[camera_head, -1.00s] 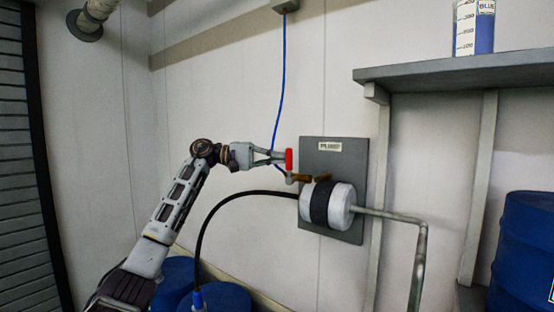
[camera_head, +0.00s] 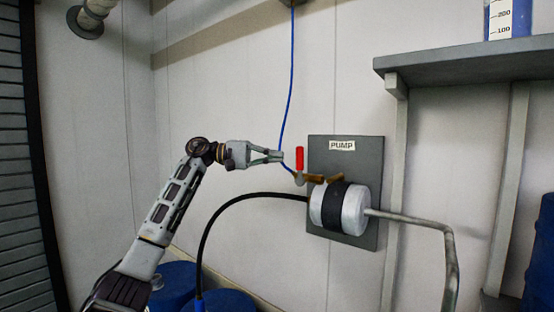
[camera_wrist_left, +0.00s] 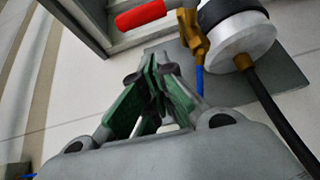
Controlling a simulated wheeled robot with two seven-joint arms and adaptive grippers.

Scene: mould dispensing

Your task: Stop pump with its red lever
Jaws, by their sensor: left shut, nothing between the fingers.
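The red lever (camera_head: 300,158) stands upright on a brass valve (camera_head: 300,178) at the left side of the pump (camera_head: 340,207). The pump is a white cylinder with a black band on a grey plate labelled PUMP (camera_head: 368,160). My left gripper (camera_head: 281,156) is shut and empty, just left of the lever with a small gap. In the left wrist view the fingertips (camera_wrist_left: 155,65) meet, and the red lever (camera_wrist_left: 140,15) lies beyond them, apart from them. The brass valve (camera_wrist_left: 192,38) shows to the right there. My right gripper is not in view.
A blue cable (camera_head: 289,90) hangs down the wall to the valve. A black hose (camera_head: 225,208) curves from the pump to blue drums (camera_head: 178,285) below. A grey pipe (camera_head: 425,221) leaves to the right. A shelf (camera_head: 460,62) is at the upper right.

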